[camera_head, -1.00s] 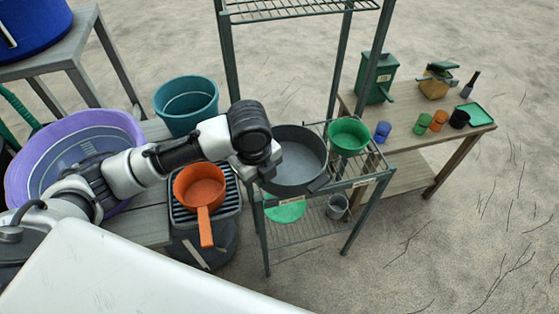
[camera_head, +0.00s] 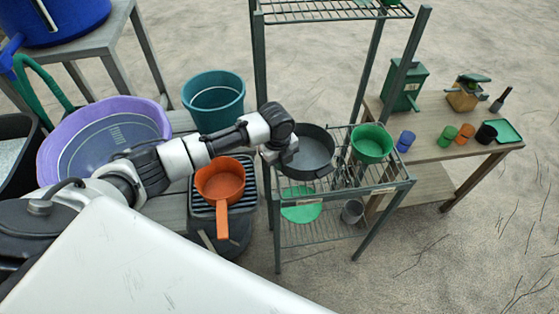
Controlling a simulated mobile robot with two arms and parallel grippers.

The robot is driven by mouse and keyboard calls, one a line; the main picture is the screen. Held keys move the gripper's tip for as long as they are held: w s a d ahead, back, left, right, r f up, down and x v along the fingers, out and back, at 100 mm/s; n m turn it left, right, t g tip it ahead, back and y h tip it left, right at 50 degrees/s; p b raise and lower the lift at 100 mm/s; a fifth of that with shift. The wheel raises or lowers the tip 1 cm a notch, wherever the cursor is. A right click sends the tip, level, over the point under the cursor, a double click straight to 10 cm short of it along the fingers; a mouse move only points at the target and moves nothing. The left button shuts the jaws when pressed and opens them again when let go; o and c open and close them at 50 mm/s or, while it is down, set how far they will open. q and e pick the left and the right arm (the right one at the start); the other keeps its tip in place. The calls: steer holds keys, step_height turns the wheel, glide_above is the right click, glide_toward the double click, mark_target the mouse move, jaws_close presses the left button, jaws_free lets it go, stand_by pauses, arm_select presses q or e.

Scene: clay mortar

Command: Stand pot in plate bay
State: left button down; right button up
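A dark grey round pot (camera_head: 318,153) with short side handles is over the left part of the low green wire rack's upper shelf (camera_head: 383,182). It looks roughly level; whether its base touches the wires is hidden. My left gripper (camera_head: 288,154) is at the pot's left rim and seems shut on it, though its fingertips are hard to make out. Upright wires beside the pot, near the green bowl (camera_head: 371,142), may be plate dividers, but they are too small to tell. My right gripper is out of view.
An orange saucepan (camera_head: 220,181) stands on a dark ribbed stand just left of the rack. A teal tub (camera_head: 213,99) and a purple tub (camera_head: 60,150) are behind and left. A green plate (camera_head: 301,212) and grey cup (camera_head: 352,211) are beneath. Tall rack posts (camera_head: 260,80) rise close behind.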

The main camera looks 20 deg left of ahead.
arm_select(q)
steer(key=shift+f, duration=0.3)
steer(key=shift+f, duration=0.15)
steer(key=c, duration=1.3)
jaws_free()
steer(key=r, duration=1.2)
steer(key=shift+s+a+r+b, duration=0.15)
steer(key=shift+s+a+b, duration=0.05)
steer(key=shift+s+b, duration=0.1)
steer(key=shift+s, duration=0.1)
